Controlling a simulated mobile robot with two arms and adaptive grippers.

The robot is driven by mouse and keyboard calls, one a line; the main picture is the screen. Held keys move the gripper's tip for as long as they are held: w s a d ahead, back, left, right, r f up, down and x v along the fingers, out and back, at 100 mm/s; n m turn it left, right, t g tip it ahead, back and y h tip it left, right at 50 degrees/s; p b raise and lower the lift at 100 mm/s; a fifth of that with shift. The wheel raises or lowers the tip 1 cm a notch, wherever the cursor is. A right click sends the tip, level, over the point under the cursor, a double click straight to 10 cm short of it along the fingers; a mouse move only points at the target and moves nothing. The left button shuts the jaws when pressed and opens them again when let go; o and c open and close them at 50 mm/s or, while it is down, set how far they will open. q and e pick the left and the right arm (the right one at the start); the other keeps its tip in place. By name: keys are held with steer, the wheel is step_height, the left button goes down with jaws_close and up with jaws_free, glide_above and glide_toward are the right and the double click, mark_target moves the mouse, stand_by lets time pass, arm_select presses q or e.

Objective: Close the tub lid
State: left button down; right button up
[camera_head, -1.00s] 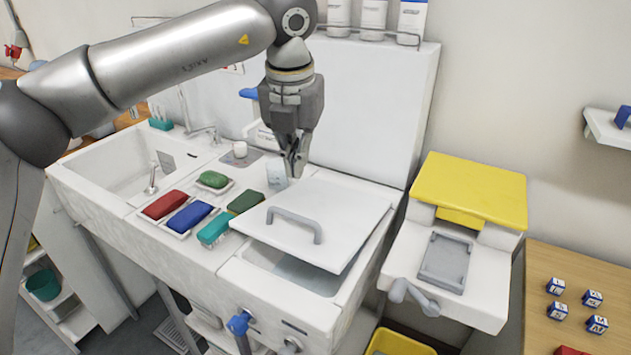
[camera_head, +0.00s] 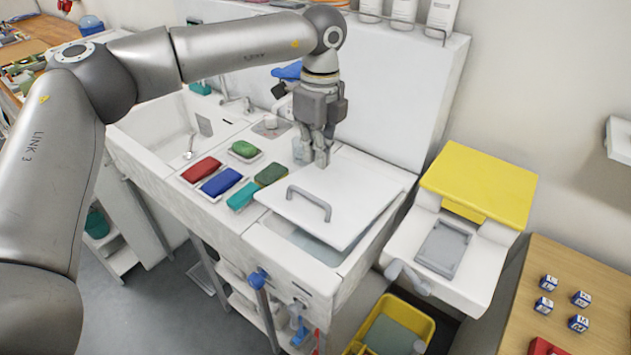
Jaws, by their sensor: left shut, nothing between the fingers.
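The white tub lid (camera_head: 345,205) with a grey bar handle (camera_head: 309,203) lies over the tub (camera_head: 290,255) at the right end of the white wash unit. It sits askew, and a gap along the tub's front shows the inside. My left gripper (camera_head: 322,163) is shut and empty, pointing down over the far left edge of the lid. I cannot tell whether its fingertips touch the lid. My right gripper is not in view.
Red (camera_head: 202,169), blue (camera_head: 221,181), green and teal brushes lie left of the lid, beside a sink (camera_head: 160,130). A white machine with a yellow top (camera_head: 478,185) stands to the right. A wooden table (camera_head: 560,270) holds several small blue-and-white cubes.

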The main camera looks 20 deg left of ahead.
arm_select(q)
steer(key=f+p, duration=0.1)
steer(key=f, duration=0.3)
steer(key=f+p, duration=0.2)
steer(key=f, duration=0.3)
steer(key=shift+s+a, duration=0.1)
steer(key=shift+s, duration=0.1)
steer(key=shift+f, duration=0.1)
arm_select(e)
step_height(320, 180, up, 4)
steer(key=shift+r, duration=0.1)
